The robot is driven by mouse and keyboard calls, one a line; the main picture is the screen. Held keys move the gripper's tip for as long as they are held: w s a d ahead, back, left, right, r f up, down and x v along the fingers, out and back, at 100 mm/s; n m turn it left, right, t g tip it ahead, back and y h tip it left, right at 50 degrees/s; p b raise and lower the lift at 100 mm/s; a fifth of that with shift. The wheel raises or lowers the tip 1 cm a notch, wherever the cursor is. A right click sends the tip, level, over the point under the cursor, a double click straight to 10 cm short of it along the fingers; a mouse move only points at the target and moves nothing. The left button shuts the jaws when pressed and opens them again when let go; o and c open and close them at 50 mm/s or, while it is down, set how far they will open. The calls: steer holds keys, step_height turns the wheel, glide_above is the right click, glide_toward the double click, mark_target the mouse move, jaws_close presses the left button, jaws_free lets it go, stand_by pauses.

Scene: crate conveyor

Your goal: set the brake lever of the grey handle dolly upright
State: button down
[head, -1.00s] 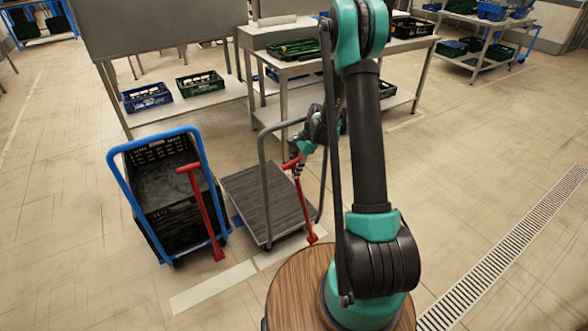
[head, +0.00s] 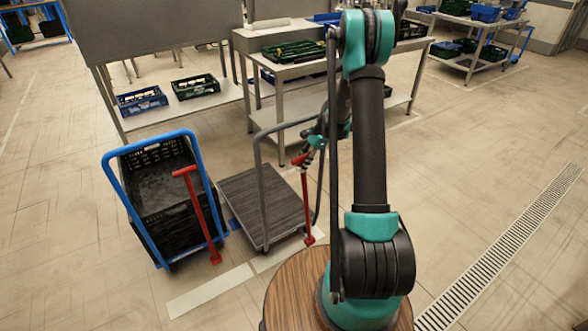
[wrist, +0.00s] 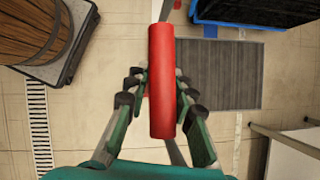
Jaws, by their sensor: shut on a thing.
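The grey handle dolly (head: 258,212) stands on the floor left of my arm in the head view, with a dark flat deck and a grey tube handle. Its deck also shows in the wrist view (wrist: 222,75). Its red brake lever (head: 307,205) rises from the front right corner and looks close to upright in the head view. My gripper (head: 308,155) is at the lever's top. In the wrist view the gripper (wrist: 160,98) is shut on the red grip bar (wrist: 161,60), with fingers on both sides of it.
A blue handle dolly (head: 113,182) with black crates (head: 160,190) and its own red lever (head: 200,215) stands to the left. A steel table (head: 290,68) with crates stands behind. Floor right of my arm is clear up to a drain grate (head: 505,250).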

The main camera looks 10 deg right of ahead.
steer(key=shift+w+d, duration=0.15)
steer(key=shift+d, duration=0.2)
steer(key=c, duration=1.3)
jaws_free()
steer(key=shift+c, duration=0.2)
steer(key=shift+r, duration=0.1)
steer(key=v, duration=1.2)
steer(key=shift+d, duration=0.15)
